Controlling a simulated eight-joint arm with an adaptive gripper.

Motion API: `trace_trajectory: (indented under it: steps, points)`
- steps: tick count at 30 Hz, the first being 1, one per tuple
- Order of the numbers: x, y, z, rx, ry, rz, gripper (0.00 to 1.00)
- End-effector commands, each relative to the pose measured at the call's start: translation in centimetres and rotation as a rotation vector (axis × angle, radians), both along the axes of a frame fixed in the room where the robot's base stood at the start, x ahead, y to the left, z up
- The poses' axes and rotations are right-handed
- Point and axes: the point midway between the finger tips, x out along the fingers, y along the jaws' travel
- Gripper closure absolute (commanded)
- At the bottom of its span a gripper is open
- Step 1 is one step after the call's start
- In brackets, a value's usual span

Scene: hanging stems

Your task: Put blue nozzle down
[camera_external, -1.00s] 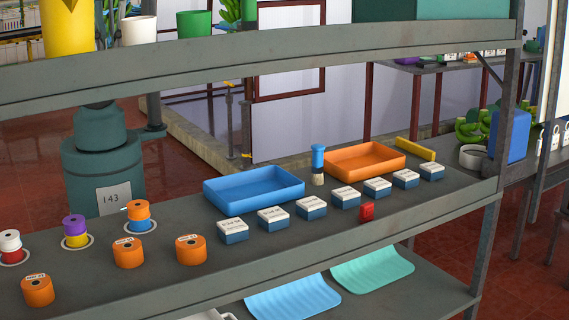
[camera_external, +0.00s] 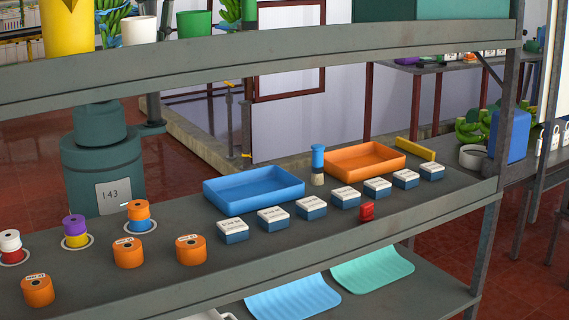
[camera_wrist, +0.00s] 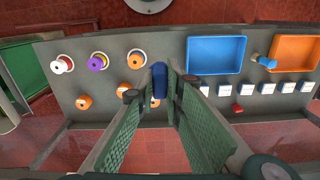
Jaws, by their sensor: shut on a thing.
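In the wrist view, my gripper (camera_wrist: 163,79) has both green fingers closed on a blue piece, the blue nozzle (camera_wrist: 159,82), held between the fingertips. Its lower end is hard to make out. Behind it is the grey shelf surface (camera_wrist: 178,112), between the spools on the left and the trays on the right; I cannot tell the height of the nozzle above it. My gripper and the held nozzle do not show in the external view. A blue-topped bottle with a pale base (camera_external: 318,165) stands between the two trays.
A blue tray (camera_external: 254,187) and an orange tray (camera_external: 364,158) stand at the back. Several small white-topped boxes (camera_external: 311,207) form a row before them. Orange rolls (camera_external: 191,250) and spools (camera_external: 76,231) stand left. A red block (camera_external: 367,211) lies near the front edge. An upper shelf (camera_external: 270,56) overhangs.

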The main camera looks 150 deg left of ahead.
Motion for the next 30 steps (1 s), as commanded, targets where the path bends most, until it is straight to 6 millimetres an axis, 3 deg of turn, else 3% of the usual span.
trace_trajectory:
  steps: [12, 23, 30]
  points:
    - [-3.2, 3.1, -0.8, 0.000, 0.000, 0.078, 0.98]
    - [-3.0, 2.9, -6.9, 0.000, 0.000, 0.073, 0.98]
    - [-3.0, 2.9, -12.1, 0.000, 0.000, 0.073, 0.98]
